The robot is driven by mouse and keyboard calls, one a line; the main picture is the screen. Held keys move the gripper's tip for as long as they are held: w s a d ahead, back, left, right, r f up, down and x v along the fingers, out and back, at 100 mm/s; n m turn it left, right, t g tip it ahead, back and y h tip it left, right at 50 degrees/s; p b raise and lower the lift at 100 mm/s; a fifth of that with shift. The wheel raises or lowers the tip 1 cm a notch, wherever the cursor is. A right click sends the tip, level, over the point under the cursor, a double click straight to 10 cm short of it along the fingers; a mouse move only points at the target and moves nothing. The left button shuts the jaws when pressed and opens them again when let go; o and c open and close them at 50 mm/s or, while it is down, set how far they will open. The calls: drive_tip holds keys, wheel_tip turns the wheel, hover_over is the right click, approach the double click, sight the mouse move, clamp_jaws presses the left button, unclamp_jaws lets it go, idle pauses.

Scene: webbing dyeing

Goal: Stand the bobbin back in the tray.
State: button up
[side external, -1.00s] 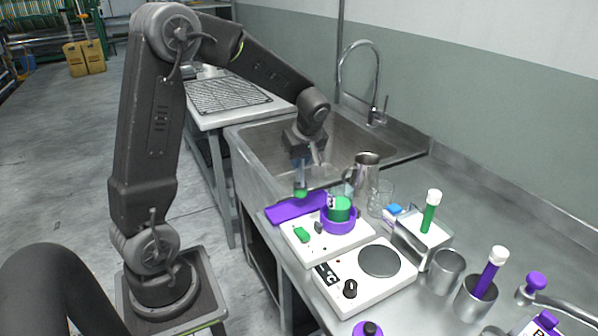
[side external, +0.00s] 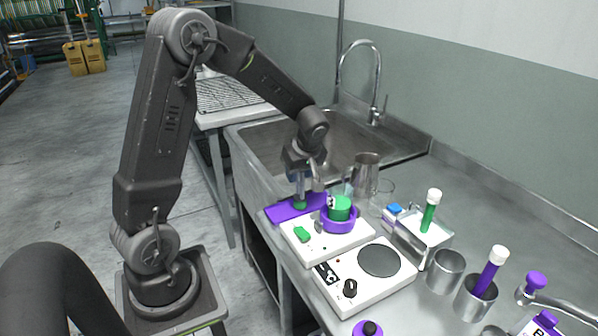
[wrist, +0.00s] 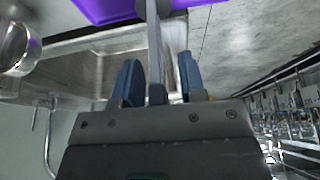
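The bobbin (side external: 300,204) shows in the side view as a green end under my gripper, with a thin grey shaft above it. It looks upright, and its green end appears to rest on the flat purple tray (side external: 276,213). In the wrist view the shaft (wrist: 154,40) runs up between my blue fingers toward the purple tray (wrist: 95,10). My gripper (wrist: 158,72) is around the shaft, with a gap visible between the shaft and the fingers, so it looks open.
A white device with a purple ring and green cup (side external: 340,208) stands right beside the tray. A steel pitcher (side external: 366,175) and a glass beaker stand close behind. A hot plate (side external: 335,285) is in front. The sink (side external: 275,155) lies behind my gripper.

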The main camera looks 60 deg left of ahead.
drive_tip(key=v, duration=1.2)
drive_tip(key=s+d+r+m+t+h, duration=0.3)
drive_tip(key=s+d+m+t+h, duration=0.1)
drive_tip(key=s+d+m, duration=1.2)
drive_tip(key=shift+s+r+m+t, duration=0.25)
drive_tip(key=shift+s+m+t, duration=0.1)
drive_tip(key=shift+m+t, duration=0.55)
